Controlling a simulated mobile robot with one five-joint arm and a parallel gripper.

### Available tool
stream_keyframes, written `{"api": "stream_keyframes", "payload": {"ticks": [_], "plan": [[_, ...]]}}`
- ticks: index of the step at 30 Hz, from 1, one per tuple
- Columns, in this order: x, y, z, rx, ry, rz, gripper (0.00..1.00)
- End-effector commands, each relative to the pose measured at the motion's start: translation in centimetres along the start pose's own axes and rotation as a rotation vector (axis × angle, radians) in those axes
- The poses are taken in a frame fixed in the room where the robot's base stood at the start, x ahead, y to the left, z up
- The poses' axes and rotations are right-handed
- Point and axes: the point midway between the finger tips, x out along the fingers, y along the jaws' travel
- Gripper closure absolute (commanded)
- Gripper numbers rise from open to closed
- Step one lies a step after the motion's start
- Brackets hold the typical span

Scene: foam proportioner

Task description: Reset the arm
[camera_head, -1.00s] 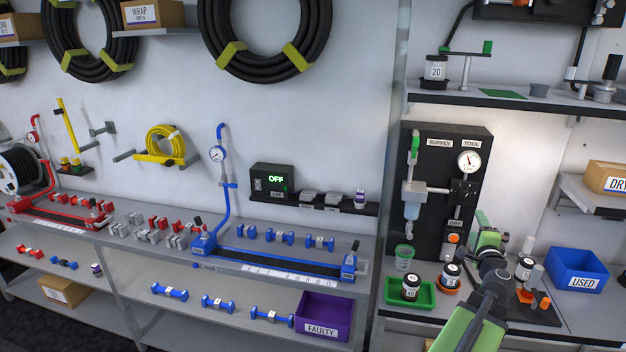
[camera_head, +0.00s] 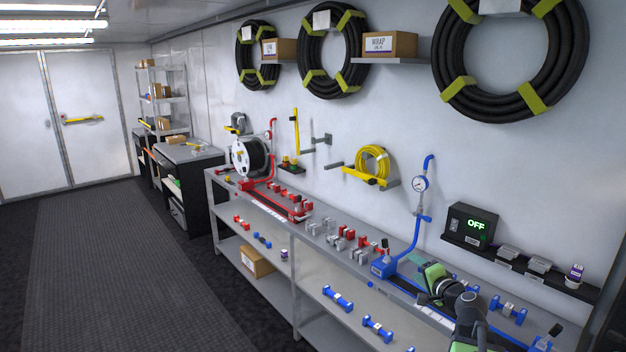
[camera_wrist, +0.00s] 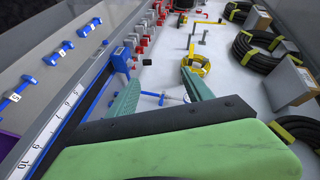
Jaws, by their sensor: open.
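My arm reaches into the lower right of the head view, with my gripper (camera_head: 432,284) above the blue fixture (camera_head: 384,268) on the workbench. In the wrist view my gripper (camera_wrist: 160,95) shows two green fingers spread apart with nothing between them. The blue pipe and gauge (camera_wrist: 172,97) show beyond the gap. In the head view part of the blue fixture's rail is hidden behind my arm.
The workbench (camera_head: 330,240) runs along the wall with red, grey and blue fittings. A black box reading OFF (camera_head: 470,228) sits on a wall shelf at right. A yellow hose coil (camera_head: 372,163) hangs on the wall. The dark floor (camera_head: 110,260) at left is clear.

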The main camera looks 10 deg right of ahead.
Motion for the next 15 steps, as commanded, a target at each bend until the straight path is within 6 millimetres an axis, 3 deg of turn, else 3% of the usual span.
{"api": "stream_keyframes", "payload": {"ticks": [1,4,7,12,15], "plan": [[1.6,-0.9,4.5,-0.051,-0.084,0.011,0.41],[3.7,-1.9,13.1,-0.165,-0.248,0.045,0.41],[4.5,-2.2,21.7,-0.296,-0.417,0.087,0.41],[2.9,-0.6,34.1,-0.543,-0.692,0.193,0.41],[0.3,1.8,39.5,-0.718,-0.851,0.3,0.41]]}}
